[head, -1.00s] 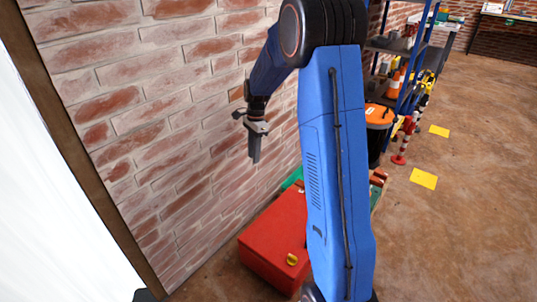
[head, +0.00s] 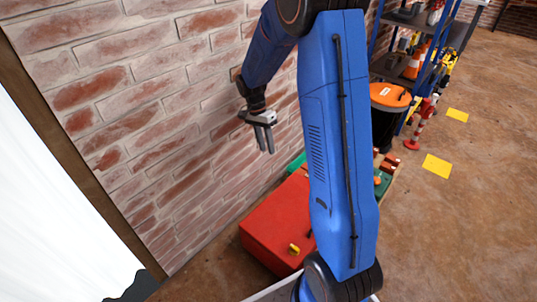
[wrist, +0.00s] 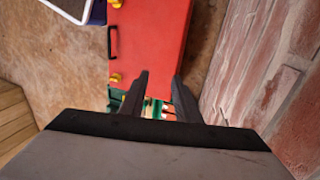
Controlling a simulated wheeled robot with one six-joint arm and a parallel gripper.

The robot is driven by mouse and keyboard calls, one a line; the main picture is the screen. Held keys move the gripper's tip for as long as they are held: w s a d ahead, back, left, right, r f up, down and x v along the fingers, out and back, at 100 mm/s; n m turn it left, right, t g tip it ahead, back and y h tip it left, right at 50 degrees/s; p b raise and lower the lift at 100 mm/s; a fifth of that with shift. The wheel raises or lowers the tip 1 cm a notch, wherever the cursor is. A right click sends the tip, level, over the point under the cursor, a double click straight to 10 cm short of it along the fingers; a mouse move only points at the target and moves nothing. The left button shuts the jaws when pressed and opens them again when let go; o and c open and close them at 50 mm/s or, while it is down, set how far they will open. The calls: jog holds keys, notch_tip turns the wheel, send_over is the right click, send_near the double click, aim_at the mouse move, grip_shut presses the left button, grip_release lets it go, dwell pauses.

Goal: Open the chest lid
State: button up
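The red chest (head: 278,225) stands on the floor against the brick wall, with its lid shut. A yellow latch (head: 294,249) shows on its front edge in the head view. In the wrist view the red chest (wrist: 155,40) has a black handle (wrist: 112,41) and two yellow latches, one of them near the fingers (wrist: 116,78). My gripper (head: 265,139) hangs in the air above the chest, close to the wall, apart from it. In the wrist view its two dark fingers (wrist: 158,95) are spread with a gap and nothing between them.
A green container with small items (head: 383,181) sits beyond the chest. A black bin with an orange lid (head: 388,97) and a blue shelf (head: 440,40) stand farther back. The brick wall (head: 130,100) is close on the left. Open floor (head: 480,210) lies to the right.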

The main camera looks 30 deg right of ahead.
jog(key=shift+x, duration=2.1)
grip_shut()
grip_release()
jog(key=shift+r, duration=0.15)
jog(key=v, duration=1.7)
